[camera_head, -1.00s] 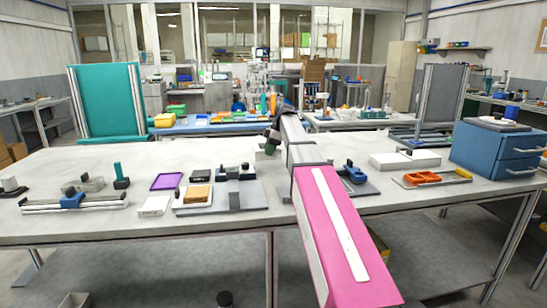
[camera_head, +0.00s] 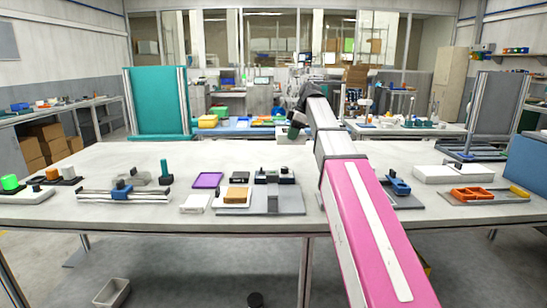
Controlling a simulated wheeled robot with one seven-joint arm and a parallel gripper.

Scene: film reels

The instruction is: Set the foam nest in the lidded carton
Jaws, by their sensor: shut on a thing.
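My gripper (camera_head: 294,131) is dark and small in the camera_head view, over the far part of the worktable. It is shut on a pale thing (camera_head: 284,134) that is partly hidden by the fingers. I cannot tell whether this is the foam nest. A low white box (camera_head: 447,174) lies on the table to the right of my arm. It may be the lidded carton, but its lid cannot be made out. My gripper is well to the left of this box and apart from it.
A teal panel (camera_head: 158,103) stands behind. The table's back middle is fairly clear.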

